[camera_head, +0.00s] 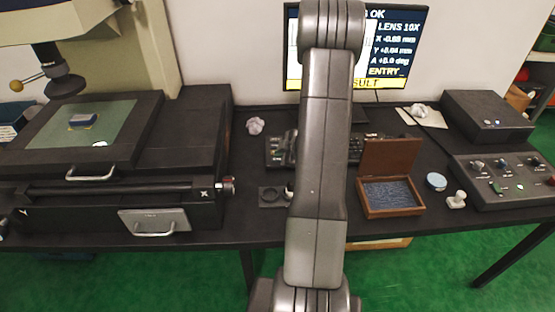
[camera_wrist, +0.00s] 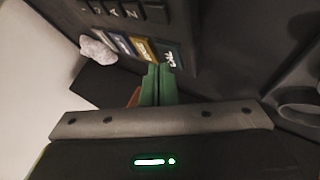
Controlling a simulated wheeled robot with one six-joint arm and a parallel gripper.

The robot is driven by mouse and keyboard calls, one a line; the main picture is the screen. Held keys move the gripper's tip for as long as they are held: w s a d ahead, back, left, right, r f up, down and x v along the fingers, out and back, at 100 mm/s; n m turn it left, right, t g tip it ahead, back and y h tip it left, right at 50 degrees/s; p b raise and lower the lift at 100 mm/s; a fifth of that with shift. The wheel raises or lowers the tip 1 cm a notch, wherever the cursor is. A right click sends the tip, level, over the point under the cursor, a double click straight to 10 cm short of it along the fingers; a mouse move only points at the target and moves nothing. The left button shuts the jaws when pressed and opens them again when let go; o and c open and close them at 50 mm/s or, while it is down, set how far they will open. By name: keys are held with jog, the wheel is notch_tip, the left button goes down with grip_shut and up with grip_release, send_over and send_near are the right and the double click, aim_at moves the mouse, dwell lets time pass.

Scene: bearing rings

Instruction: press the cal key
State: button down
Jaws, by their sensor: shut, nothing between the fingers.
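In the wrist view, a green key (camera_wrist: 172,56) with white lettering that looks like CAL lies at the end of a row of coloured keys. My gripper (camera_wrist: 158,74) is shut and empty. Its green fingertips overlap the near edge of the green key in the picture. I cannot tell whether they touch it. In the head view, the keyboard (camera_head: 279,151) lies on the desk, its middle hidden behind my arm. My gripper and the green key are hidden there.
A yellow key (camera_wrist: 144,49) sits beside the green one. Crumpled paper (camera_wrist: 97,50) lies past the keys. The monitor (camera_head: 404,60) stands behind the keyboard. An open wooden box (camera_head: 390,209) is to the right, a microscope stage (camera_head: 200,130) to the left.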

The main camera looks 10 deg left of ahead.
aim_at(280, 160)
jog(key=shift+f, duration=0.35)
jog(key=shift+r, duration=0.15)
dwell(0.3)
jog(key=shift+r+p, duration=0.55)
jog(key=shift+r, duration=0.1)
notch_tip(280, 160, up, 5)
jog(key=p, duration=0.5)
